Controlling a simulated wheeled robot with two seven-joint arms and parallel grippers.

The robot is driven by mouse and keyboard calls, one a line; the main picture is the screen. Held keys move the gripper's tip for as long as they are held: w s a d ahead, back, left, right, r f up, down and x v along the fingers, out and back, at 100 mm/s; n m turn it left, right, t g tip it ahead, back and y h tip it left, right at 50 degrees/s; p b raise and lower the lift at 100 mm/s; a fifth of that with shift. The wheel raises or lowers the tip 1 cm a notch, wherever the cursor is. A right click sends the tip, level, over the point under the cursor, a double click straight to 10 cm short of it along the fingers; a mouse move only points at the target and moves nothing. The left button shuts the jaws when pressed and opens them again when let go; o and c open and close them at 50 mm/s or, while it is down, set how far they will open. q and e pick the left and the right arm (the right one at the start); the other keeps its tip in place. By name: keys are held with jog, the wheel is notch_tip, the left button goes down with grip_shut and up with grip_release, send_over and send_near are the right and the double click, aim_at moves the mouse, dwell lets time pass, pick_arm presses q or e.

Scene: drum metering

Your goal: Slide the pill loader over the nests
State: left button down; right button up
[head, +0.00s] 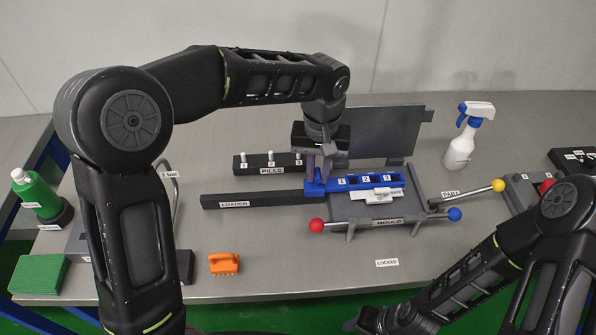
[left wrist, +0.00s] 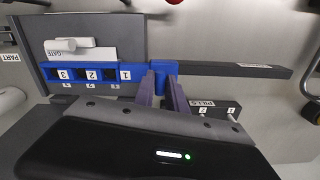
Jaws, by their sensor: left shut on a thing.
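The blue pill loader (head: 357,183), with cells labelled 1, 2 and 3, lies at the back of the grey mould (head: 400,212). My left gripper (head: 318,181) is shut on the upright at the loader's left end. In the left wrist view, the fingers (left wrist: 163,88) close around that blue upright beside cell 1 of the loader (left wrist: 100,84). The white gate (head: 375,195) sits in front of the cells. The nests are not clearly visible, and the cell contents are too small to tell. My right gripper (head: 378,319) is low at the front, away from the mould.
The dark loader rail (head: 270,198) runs left from the mould. The pills block (head: 268,165) stands behind it with several white pills. Red (head: 317,225) and blue (head: 455,214) knobs flank the mould front.

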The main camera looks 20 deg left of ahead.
pick_arm(q)
jog(key=shift+w+d+r, duration=0.1)
jog(key=shift+d, duration=0.15)
jog(key=c, duration=1.5)
grip_release()
jog(key=shift+w+d, duration=0.1)
jog(key=shift+d, duration=0.05)
jog(key=shift+o, duration=0.2)
notch_tip(320, 180, up, 8)
jog(key=shift+f+b, duration=0.15)
jog(key=shift+b, duration=0.3)
